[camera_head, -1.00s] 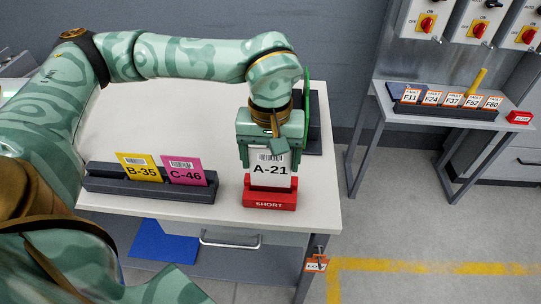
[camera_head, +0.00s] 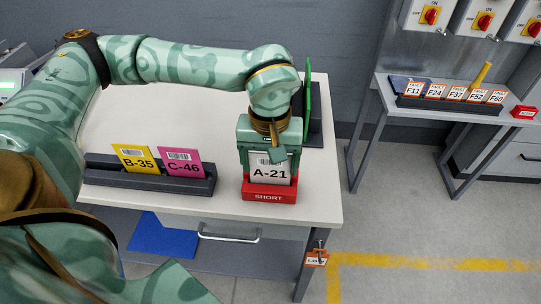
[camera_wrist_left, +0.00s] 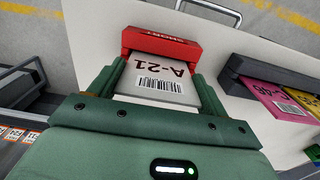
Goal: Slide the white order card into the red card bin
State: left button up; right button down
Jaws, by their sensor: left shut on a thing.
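The white order card (camera_head: 270,171), marked A-21 with a barcode, stands upright with its lower edge in the red card bin (camera_head: 269,196), labelled SHORT, near the table's front right. My left gripper (camera_head: 268,165) is above the bin, shut on the card's upper part. In the left wrist view the card (camera_wrist_left: 160,75) lies between the two fingers of my left gripper (camera_wrist_left: 157,85), and its far end meets the red bin (camera_wrist_left: 160,44). How deep the card sits is hidden by the bin's front wall. My right gripper is not in view.
A dark rack (camera_head: 110,178) left of the bin holds a yellow card (camera_head: 135,158) and a magenta card (camera_head: 181,163). A green panel (camera_head: 308,90) stands behind my gripper. A side table (camera_head: 450,117) at the right holds several fault cards. The table's middle is clear.

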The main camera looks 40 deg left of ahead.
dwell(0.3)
pick_arm(q)
jog(key=o, duration=1)
notch_tip(320, 180, up, 8)
jog(key=p, duration=0.7)
jog(key=shift+r, duration=0.1)
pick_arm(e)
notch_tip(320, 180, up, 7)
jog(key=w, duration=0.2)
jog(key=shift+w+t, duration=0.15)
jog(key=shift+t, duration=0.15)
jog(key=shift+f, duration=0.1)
pick_arm(q)
jog(key=shift+s, duration=0.1)
